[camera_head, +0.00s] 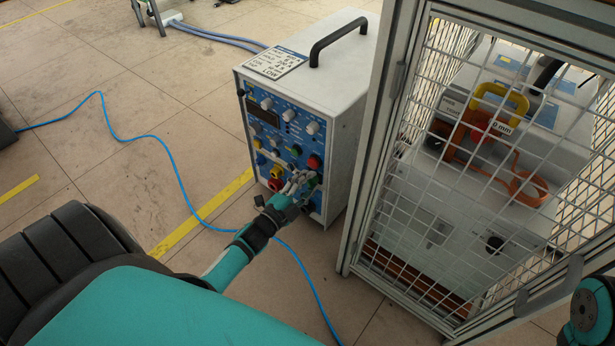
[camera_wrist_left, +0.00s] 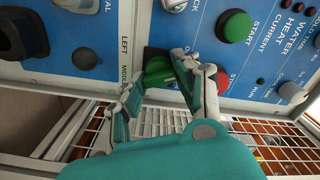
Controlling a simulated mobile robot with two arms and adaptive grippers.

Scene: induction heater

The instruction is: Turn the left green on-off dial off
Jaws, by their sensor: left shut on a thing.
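The green on-off dial (camera_wrist_left: 157,71) is on the blue front panel of the white heater cabinet (camera_head: 342,110), beside the printed words "LEFT" and "MIDDLE". My left gripper (camera_head: 297,181) is at the lower right of that panel. In the left wrist view the two fingers of my left gripper (camera_wrist_left: 160,88) are on either side of the dial and shut on it. The fingers hide part of the dial, and its exact pointing is hard to read. My right gripper is not in view.
A green button (camera_wrist_left: 235,26) and a red button (camera_wrist_left: 222,80) are close to the fingers. Several knobs and sockets fill the panel. A mesh cage (camera_head: 440,170) stands to the right of the cabinet. A blue cable (camera_head: 150,137) lies on the floor, mostly open at left.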

